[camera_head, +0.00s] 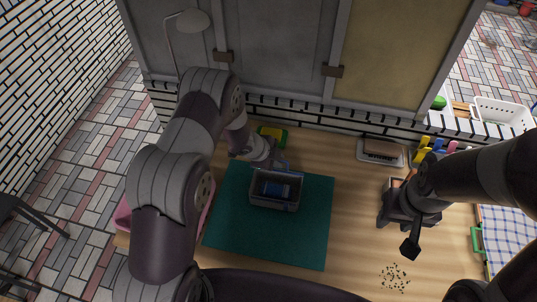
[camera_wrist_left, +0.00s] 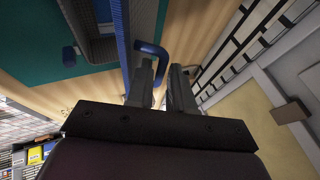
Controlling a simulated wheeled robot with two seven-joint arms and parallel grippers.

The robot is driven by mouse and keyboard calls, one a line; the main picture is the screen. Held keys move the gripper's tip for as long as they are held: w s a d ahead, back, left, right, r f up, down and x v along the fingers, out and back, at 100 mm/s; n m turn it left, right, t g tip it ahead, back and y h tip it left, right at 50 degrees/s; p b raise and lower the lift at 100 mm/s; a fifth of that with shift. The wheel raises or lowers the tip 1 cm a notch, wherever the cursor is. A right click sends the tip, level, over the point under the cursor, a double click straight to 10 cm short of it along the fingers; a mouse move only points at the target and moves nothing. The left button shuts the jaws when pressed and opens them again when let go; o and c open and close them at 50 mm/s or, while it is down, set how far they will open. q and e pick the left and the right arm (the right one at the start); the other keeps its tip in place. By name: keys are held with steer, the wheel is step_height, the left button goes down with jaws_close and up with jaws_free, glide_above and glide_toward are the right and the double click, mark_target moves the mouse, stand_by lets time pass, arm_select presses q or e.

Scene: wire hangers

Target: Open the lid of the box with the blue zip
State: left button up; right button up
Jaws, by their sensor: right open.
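The grey box (camera_head: 262,203) sits on the green mat (camera_head: 232,235), and its inside with a blue item (camera_head: 275,190) is visible from above. A blue strip (camera_wrist_left: 122,45) runs along the box's edge in the left wrist view, with a blue loop (camera_wrist_left: 152,47) sticking out from it. My left gripper (camera_head: 272,163) is at the box's far side. In the left wrist view its fingers (camera_wrist_left: 162,78) are apart, with the loop's end between them; I cannot tell whether they touch it. My right gripper (camera_head: 397,232) is open and empty, right of the mat.
A green and yellow item (camera_head: 271,133) lies behind the mat. A grey item (camera_head: 381,151) stands at the back right. Small dark bits (camera_head: 394,276) lie at the front right. A checked cloth (camera_head: 505,235) lies at the far right. A wall with panels closes the back.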

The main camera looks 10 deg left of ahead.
arm_select(q)
steer(key=v, duration=1.1)
steer(key=shift+r, duration=0.1)
steer(key=c, duration=0.3)
steer(key=s+n, duration=0.2)
steer(key=s, duration=0.1)
steer(key=shift+f+t, duration=0.35)
steer(key=shift+t, duration=0.05)
jaws_close()
steer(key=p+x, duration=0.1)
steer(key=x, duration=0.9)
steer(key=shift+w, duration=0.25)
